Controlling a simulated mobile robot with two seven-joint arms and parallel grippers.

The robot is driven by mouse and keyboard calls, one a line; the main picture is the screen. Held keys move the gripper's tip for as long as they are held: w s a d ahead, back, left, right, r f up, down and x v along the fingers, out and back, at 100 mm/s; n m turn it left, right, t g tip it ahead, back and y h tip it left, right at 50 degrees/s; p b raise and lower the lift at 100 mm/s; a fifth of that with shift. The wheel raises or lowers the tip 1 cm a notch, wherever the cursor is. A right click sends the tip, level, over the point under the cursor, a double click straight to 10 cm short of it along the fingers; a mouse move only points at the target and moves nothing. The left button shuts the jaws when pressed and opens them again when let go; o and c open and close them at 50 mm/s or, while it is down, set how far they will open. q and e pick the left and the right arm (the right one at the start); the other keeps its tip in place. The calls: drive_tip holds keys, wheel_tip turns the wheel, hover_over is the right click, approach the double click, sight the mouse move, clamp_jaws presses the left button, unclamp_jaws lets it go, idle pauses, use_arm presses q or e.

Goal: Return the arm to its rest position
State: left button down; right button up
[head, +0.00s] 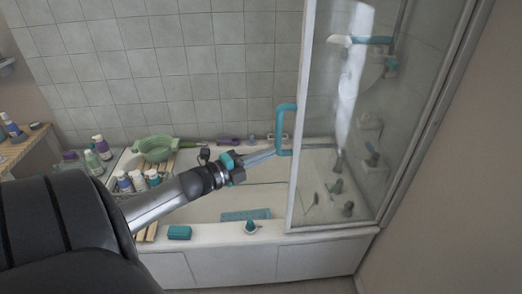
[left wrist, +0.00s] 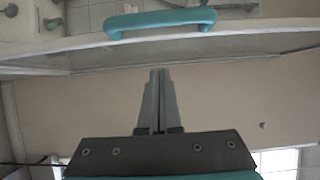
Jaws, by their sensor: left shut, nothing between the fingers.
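My left arm comes in from the left in the head view and reaches over the bathtub. Its gripper (head: 272,154) is shut and empty, with the fingertips close to the lower end of the teal handle (head: 279,130) on the glass shower screen (head: 335,130). In the left wrist view the closed fingers (left wrist: 155,73) point toward the handle (left wrist: 160,20), and a gap shows between them in the picture. I cannot tell the exact distance to the handle in depth. My right gripper is not in view.
The bathtub (head: 270,233) spans the middle, with a green bowl (head: 155,148) and several bottles on its left end. A teal box (head: 179,233) sits on the front rim. A wooden shelf (head: 24,146) with bottles is at far left. The screen stands at right.

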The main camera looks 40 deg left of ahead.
use_arm(q)
drive_tip(key=shift+s+a, duration=0.25)
drive_tip(key=shift+s, duration=0.35)
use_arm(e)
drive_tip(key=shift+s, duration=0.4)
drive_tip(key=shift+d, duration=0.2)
use_arm(q)
drive_tip(key=s+d+f+n+g+y+b, duration=0.1)
drive_tip(key=s+f+n+g+y+b, duration=0.25)
drive_tip(key=f, duration=0.85)
drive_tip(key=s+f+n+g+y, duration=0.15)
drive_tip(key=s+f+n, duration=0.4)
drive_tip(key=f, duration=0.75)
drive_tip(key=s+d+f+n+g+y+b, duration=0.1)
drive_tip(key=s+f+n+g, duration=0.4)
drive_tip(key=f, duration=0.7)
drive_tip(key=s+d+f+n+g+h+b, duration=0.1)
drive_tip(key=s+d+f+n+g+b, duration=0.1)
drive_tip(key=s+d+f, duration=0.7)
drive_tip(key=s+d+f+n+g+h+b, duration=0.1)
drive_tip(key=s+d+f+g, duration=0.3)
drive_tip(key=s+d+f, duration=0.6)
drive_tip(key=s+d+n+b, duration=0.1)
drive_tip(key=s, duration=0.4)
drive_tip(key=shift+s+g, duration=0.3)
drive_tip(key=shift+s, duration=0.1)
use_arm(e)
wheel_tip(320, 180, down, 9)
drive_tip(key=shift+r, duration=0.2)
